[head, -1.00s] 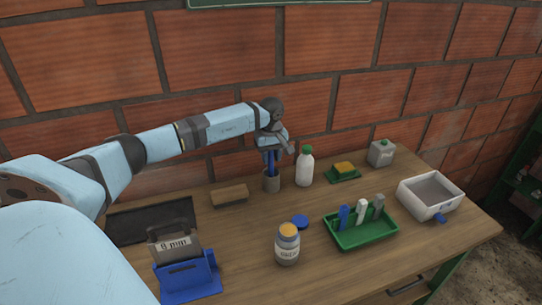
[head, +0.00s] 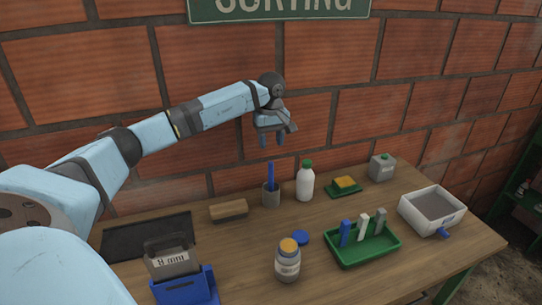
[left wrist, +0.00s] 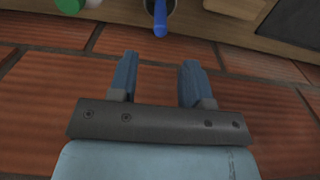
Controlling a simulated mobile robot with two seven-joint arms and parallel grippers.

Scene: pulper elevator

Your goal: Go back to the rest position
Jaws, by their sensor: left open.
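My left gripper (head: 272,140) is open and empty. It hangs in the air above the back of the table, in front of the brick wall. In the left wrist view its two blue fingers (left wrist: 155,82) stand apart with nothing between them. Below it, a blue stick-like tool (head: 270,174) stands upright in a grey-brown cup (head: 270,195), clear of the fingers. The blue tool also shows at the top of the left wrist view (left wrist: 160,18). My right gripper does not show.
The wooden table (head: 245,245) holds a white bottle (head: 305,183), a brush-like block (head: 229,210), a jar (head: 287,262), a green tray (head: 362,250), a white bin (head: 431,208), a grey canister (head: 382,168) and a blue holder (head: 185,288). Free air surrounds the gripper above the table.

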